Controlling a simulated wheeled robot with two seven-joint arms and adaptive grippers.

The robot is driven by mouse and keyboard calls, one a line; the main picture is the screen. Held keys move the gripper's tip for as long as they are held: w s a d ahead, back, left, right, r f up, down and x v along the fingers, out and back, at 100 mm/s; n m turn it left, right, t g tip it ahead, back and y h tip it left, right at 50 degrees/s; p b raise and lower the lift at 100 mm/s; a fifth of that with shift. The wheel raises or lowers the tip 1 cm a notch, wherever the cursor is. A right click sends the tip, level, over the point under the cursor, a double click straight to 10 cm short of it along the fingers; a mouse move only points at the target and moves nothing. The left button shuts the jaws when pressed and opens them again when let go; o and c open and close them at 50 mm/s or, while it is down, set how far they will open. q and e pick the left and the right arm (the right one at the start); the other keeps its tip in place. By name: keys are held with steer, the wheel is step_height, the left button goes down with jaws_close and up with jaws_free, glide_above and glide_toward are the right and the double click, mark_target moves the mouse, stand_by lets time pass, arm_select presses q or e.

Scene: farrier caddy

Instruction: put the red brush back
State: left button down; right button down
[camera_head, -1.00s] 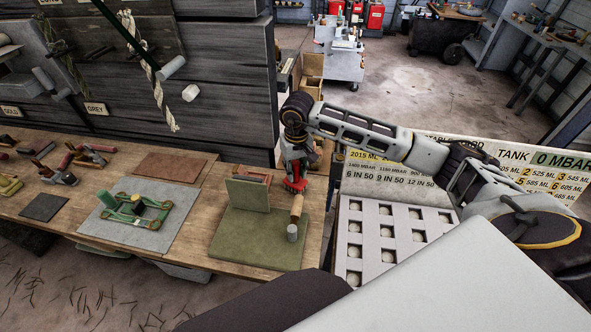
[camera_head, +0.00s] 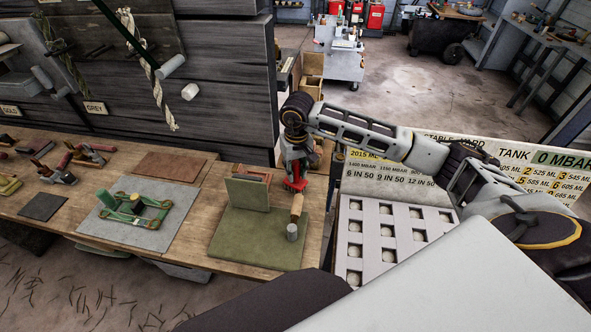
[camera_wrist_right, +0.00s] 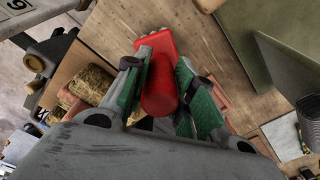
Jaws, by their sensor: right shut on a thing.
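The red brush (camera_wrist_right: 160,85) is held between the green fingers of my right gripper (camera_wrist_right: 165,95) in the right wrist view. It has a wide flat end pointing away and a rounded red part nearer the palm. In the head view my right gripper (camera_head: 295,172) is small and partly hidden by its own wrist. It points down at the right end of the workbench, beside the olive board, with a bit of the red brush (camera_head: 296,186) showing below it. Whether the brush touches the bench is unclear. My left gripper is out of view.
The olive board (camera_head: 245,240) has an upright panel (camera_head: 248,194) and a wooden-handled tool with a grey head (camera_head: 292,231). A green metal frame (camera_head: 132,212) stands on a grey mat (camera_head: 165,233). A brown mat (camera_head: 170,165) and several tools lie left. A white slotted tray (camera_head: 390,240) stands right.

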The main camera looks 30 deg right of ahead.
steer(key=shift+f, duration=0.2)
steer(key=c, duration=1.6)
jaws_free()
steer(key=o, duration=0.5)
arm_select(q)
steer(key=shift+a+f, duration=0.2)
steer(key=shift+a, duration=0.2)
arm_select(e)
steer(key=shift+s+r, duration=0.15)
steer(key=shift+r, duration=2.85)
steer(key=shift+s+r, duration=0.1)
steer(key=shift+r, duration=2.85)
